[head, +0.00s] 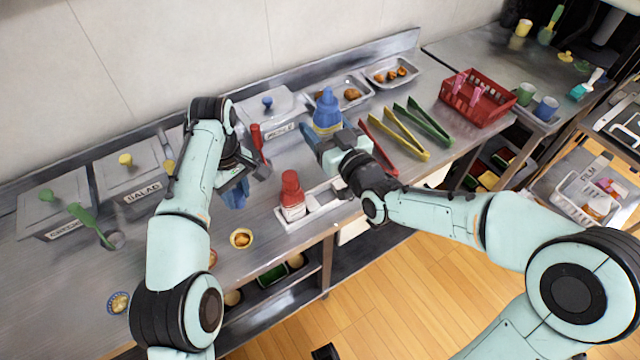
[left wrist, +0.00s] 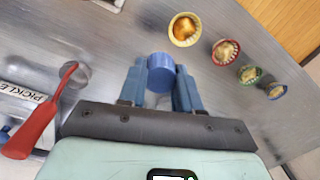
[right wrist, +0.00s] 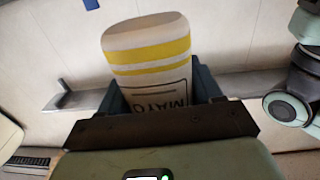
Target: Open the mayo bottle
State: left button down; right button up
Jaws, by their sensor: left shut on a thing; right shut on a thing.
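My left gripper (head: 236,194) is away to the left, above the counter. In the left wrist view, it is shut on a blue cap (left wrist: 161,68), held clear of the bottle.
A red-capped bottle (head: 291,194) stands in a white tray between my grippers. Red, yellow and green tongs (head: 405,135) lie right of the mayo. A red basket (head: 478,105) is farther right. Small cups (head: 241,238) sit near the front edge; lidded containers (head: 135,185) line the left back.

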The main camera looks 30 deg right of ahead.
jog(key=f+b, duration=0.2)
jog(key=f, duration=1.6)
jog(key=shift+s+f, duration=0.1)
jog(key=shift+s, duration=0.1)
jog(key=shift+f+b, duration=0.15)
jog(key=shift+b, duration=0.25)
jog(key=o, duration=0.7)
